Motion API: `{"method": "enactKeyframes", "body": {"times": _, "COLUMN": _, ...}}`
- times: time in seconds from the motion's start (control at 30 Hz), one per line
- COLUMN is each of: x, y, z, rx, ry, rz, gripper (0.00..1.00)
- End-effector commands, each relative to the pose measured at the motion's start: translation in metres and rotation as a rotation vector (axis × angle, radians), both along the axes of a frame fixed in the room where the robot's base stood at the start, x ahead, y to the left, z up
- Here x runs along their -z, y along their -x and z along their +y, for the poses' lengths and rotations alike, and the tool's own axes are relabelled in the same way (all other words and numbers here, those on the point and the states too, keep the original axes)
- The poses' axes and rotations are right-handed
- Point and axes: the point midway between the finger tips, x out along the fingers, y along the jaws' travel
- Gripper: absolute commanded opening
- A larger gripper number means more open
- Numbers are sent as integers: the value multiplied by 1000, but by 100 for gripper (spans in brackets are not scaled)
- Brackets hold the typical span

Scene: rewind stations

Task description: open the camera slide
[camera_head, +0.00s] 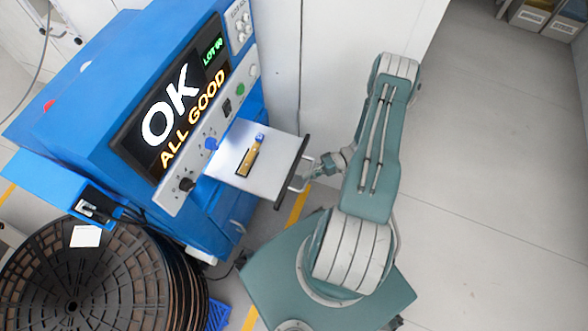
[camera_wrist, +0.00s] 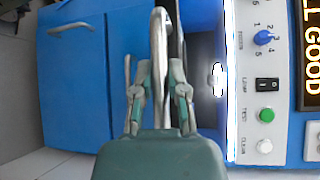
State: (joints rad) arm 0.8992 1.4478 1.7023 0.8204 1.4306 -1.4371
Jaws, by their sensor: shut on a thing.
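The camera slide (camera_head: 232,165) is a pale flat tray that stands out from the front of the blue machine. A small gold piece with a blue end (camera_head: 253,158) lies on it beside a dark mark. A dark front plate with a metal handle (camera_head: 297,184) closes its outer end. My gripper (camera_head: 312,174) is at this handle, to the right of the slide. In the wrist view, the fingers of my gripper (camera_wrist: 159,85) are shut on the metal handle (camera_wrist: 159,35), one finger on each side. The slide's tray is mostly hidden in the wrist view.
The blue machine (camera_head: 85,95) has a screen (camera_head: 175,105) reading OK ALL GOOD above a panel of knobs and buttons (camera_wrist: 263,100). A large dark reel (camera_head: 75,290) stands at the lower left. Open floor (camera_head: 480,200) lies to the right; boxes (camera_head: 530,15) stand far off.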

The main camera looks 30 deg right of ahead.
Motion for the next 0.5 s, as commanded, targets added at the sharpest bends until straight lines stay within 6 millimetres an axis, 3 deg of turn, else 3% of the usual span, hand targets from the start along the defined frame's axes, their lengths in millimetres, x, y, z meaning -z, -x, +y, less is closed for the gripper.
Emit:
{"method": "enactKeyframes", "body": {"times": 0.2, "x": 3, "y": 12, "z": -7, "rx": -3, "ry": 7, "rz": 3, "gripper": 0}}
{"method": "enactKeyframes", "body": {"times": 0.5, "x": 3, "y": 14, "z": -8, "rx": -3, "ry": 7, "rz": 3, "gripper": 0}}
